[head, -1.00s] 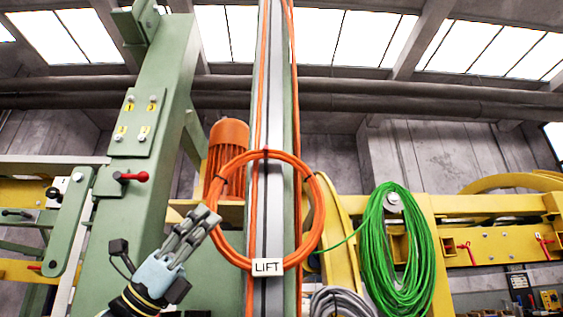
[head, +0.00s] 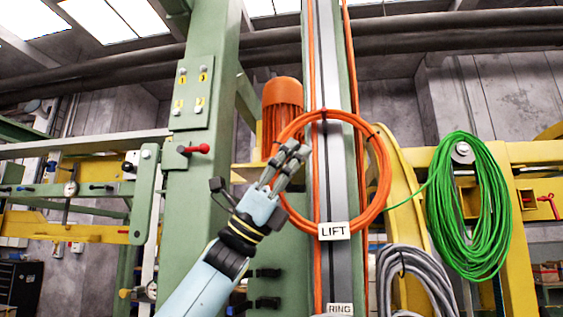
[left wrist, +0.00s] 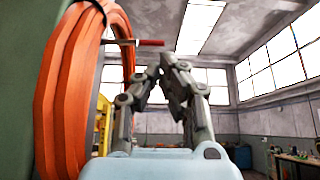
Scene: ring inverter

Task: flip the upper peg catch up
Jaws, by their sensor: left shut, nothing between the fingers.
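A coil of orange cable (head: 381,190) hangs against the grey rail of the green post, above a LIFT label (head: 334,231). In the left wrist view the coil (left wrist: 75,85) fills the left side. A thin rod with a red end (left wrist: 150,43) juts out past it, above my fingertips; it may be the peg catch, but I cannot tell its position. My left gripper (head: 297,152) is shut and empty, pointing up and right in front of the coil's upper left part. Its fingers (left wrist: 168,68) look apart from the red-ended rod. My right gripper is not in view.
A red-handled lever (head: 198,149) sits on the green column left of the coil. A green cable coil (head: 468,205) and a grey one (head: 415,285) hang at the right. An orange motor (head: 283,100) stands behind. Open air lies right of my fingers in the wrist view.

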